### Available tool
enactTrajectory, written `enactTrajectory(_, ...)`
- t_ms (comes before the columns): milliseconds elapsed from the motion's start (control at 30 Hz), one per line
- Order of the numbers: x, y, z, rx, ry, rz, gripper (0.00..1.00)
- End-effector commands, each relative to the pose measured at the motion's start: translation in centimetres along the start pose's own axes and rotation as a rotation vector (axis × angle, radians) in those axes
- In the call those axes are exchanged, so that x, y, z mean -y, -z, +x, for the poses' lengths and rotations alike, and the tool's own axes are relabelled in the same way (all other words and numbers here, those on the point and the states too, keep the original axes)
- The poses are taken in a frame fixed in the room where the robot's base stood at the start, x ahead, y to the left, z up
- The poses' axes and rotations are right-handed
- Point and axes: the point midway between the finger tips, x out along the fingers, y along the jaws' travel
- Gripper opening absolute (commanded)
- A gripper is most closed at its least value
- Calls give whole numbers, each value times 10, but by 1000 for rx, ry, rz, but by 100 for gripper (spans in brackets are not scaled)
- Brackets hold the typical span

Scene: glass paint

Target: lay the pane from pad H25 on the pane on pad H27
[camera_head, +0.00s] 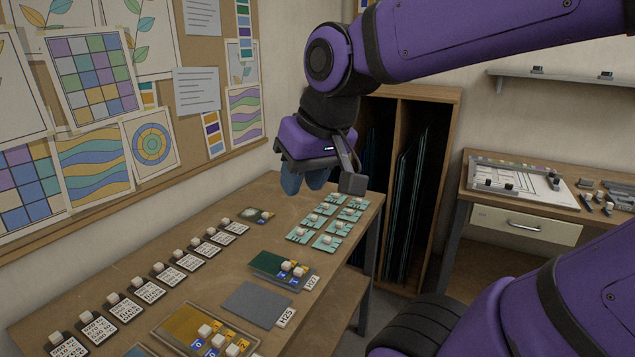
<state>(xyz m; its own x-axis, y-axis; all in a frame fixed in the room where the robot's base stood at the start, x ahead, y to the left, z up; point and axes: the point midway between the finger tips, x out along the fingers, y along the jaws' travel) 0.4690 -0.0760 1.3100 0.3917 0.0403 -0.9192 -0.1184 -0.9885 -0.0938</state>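Pad H25 (257,304) is a flat grey rectangle near the table's right edge, and I see no separate pane on it. Behind it, pad H27 (311,284) carries a dark green pane (267,262); small blue and orange tiles with white knobs sit at its right end. My gripper (322,182) hangs above the back of the table, well apart from both pads. One dark finger shows at its right. Rounded blue shapes show below its left side, and I cannot tell what they are or whether it holds anything.
An ochre pane (181,324) with knobbed tiles lies in front of H25. A row of printed cards with white knobs (151,291) runs along the left. Several pale green knobbed pieces (327,241) lie at the back right. A wooden rack (391,180) stands behind the table.

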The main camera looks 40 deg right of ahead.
Motion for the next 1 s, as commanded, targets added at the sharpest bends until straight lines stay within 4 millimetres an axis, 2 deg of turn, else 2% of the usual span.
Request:
enactTrajectory(100,2,-19,-13,-37,-15,-79,33)
enactTrajectory(300,3,-34,-21,-61,-33,-142,33)
enactTrajectory(1000,3,-34,-21,-61,-34,-146,33)
